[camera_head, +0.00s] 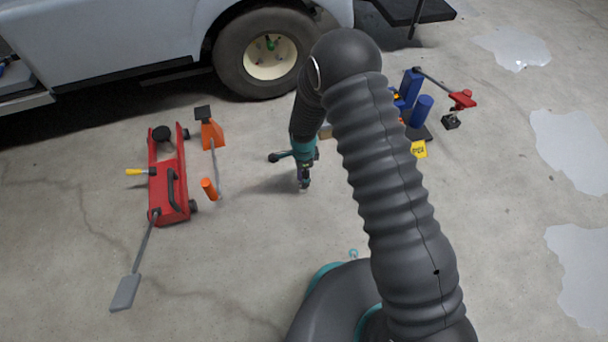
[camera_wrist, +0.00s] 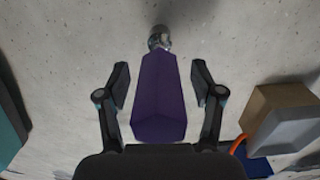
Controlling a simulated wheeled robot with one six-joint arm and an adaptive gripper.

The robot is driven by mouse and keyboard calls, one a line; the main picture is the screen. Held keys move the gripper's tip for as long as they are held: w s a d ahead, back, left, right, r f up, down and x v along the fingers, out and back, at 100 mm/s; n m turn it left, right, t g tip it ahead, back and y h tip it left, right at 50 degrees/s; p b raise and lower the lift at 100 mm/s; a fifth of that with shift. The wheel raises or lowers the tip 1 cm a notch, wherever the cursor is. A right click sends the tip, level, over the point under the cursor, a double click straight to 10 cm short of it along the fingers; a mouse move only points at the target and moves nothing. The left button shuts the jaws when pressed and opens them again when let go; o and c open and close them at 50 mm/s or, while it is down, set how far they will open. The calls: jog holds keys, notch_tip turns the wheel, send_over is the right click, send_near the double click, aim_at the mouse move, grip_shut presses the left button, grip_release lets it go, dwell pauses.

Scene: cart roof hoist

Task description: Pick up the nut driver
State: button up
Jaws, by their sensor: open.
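The nut driver (camera_wrist: 158,95) shows in the wrist view, with a purple faceted handle and a shiny metal end toward the top of the picture. My gripper (camera_wrist: 160,85) is open, one finger on each side of the handle, with a visible gap on both sides. I cannot tell how far the fingertips are above or below it. In the head view my gripper (camera_head: 304,184) hangs low over the concrete floor in front of the cart wheel. The nut driver cannot be made out there.
A tan and grey block (camera_wrist: 283,117) is close to the right finger. A red floor jack (camera_head: 170,185) and an orange jack stand (camera_head: 211,131) are left. Blue items (camera_head: 420,110) and a yellow tag (camera_head: 419,149) are right. The cart wheel (camera_head: 265,55) is behind.

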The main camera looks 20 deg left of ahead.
jog(key=shift+f, duration=0.55)
grip_shut()
